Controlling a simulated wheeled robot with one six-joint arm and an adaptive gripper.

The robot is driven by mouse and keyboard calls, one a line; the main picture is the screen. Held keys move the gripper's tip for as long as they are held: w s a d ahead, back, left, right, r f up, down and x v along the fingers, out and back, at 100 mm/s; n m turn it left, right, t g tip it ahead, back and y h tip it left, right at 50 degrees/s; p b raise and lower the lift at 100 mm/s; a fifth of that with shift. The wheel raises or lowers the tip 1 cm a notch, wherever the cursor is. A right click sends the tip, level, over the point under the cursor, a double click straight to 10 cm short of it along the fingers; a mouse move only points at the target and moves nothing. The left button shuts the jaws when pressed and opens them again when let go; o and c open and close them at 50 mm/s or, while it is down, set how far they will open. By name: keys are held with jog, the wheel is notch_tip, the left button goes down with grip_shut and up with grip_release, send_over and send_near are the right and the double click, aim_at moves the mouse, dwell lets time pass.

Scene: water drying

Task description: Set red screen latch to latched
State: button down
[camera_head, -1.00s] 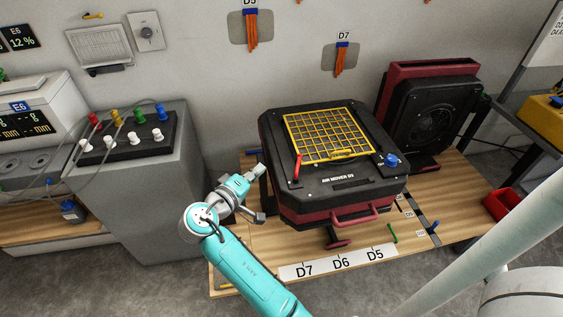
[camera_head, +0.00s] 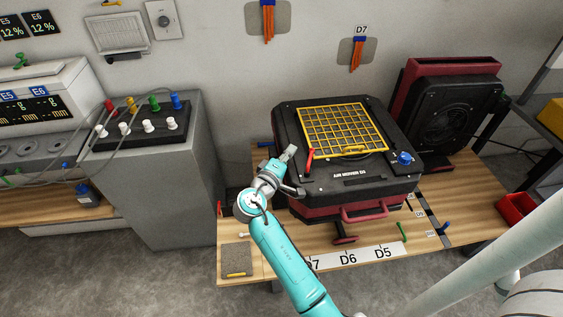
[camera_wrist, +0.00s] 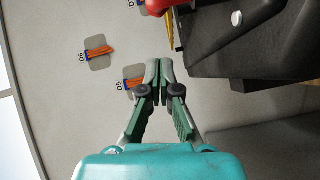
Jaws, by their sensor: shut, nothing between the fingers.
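The red screen latch (camera_head: 309,160) is a small upright-looking lever at the front left corner of the yellow grid screen (camera_head: 342,129). The screen lies on top of the black and dark red air mover (camera_head: 350,180). My gripper (camera_head: 289,152) is just left of the latch in the head view, and a small gap shows between them. In the wrist view my gripper (camera_wrist: 159,66) has its fingertips together with nothing between them. A red part, likely the latch (camera_wrist: 170,5), is at the top edge there, ahead of the fingertips and partly cut off.
A blue knob (camera_head: 405,158) is at the air mover's front right corner, and a red handle (camera_head: 365,212) is on its front. A second air mover (camera_head: 447,108) stands behind on the right. A grey cabinet (camera_head: 165,190) with coloured plugs is on the left.

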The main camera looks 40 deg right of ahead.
aim_at(310, 159)
jog(key=shift+s+d+f, duration=0.2)
jog(key=shift+s+d, duration=0.25)
jog(key=shift+s, duration=0.35)
jog(key=shift+s+d+f, duration=0.2)
jog(key=shift+s+d, duration=0.25)
jog(key=shift+s, duration=0.35)
jog(key=shift+s+d+f, duration=0.15)
jog(key=shift+s+d, duration=0.2)
jog(key=shift+s, duration=0.1)
